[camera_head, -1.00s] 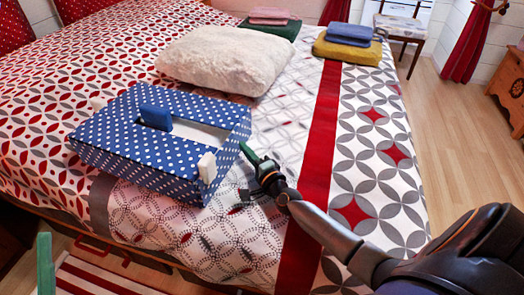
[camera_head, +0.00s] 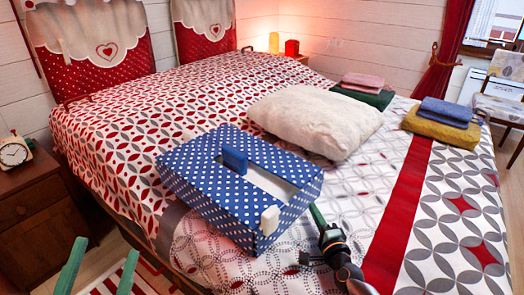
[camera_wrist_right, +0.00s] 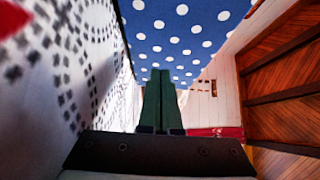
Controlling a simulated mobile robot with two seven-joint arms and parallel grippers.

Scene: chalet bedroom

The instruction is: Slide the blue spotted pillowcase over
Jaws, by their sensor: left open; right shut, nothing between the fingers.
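The blue pillowcase with white spots (camera_head: 210,200) lies on the bed as a boxy shape. Its opening shows a pale inside, with a blue tab (camera_head: 234,160) and a white tab (camera_head: 270,220) at its edges. A fluffy white pillow (camera_head: 315,120) lies behind it, apart from the opening as far as I can see. My right gripper (camera_head: 317,214) is shut and empty beside the pillowcase's right corner. In the right wrist view its green fingers (camera_wrist_right: 161,100) point toward the spotted cloth (camera_wrist_right: 190,30); contact is unclear. My left gripper (camera_head: 98,268) is open and empty at lower left, off the bed.
The patterned bedspread (camera_head: 110,140) has free room left of the pillowcase. Folded pink and green cloths (camera_head: 362,90) and folded blue and yellow cloths (camera_head: 442,115) lie at the right. A wooden nightstand (camera_head: 35,205) with a clock (camera_head: 14,152) stands at the left.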

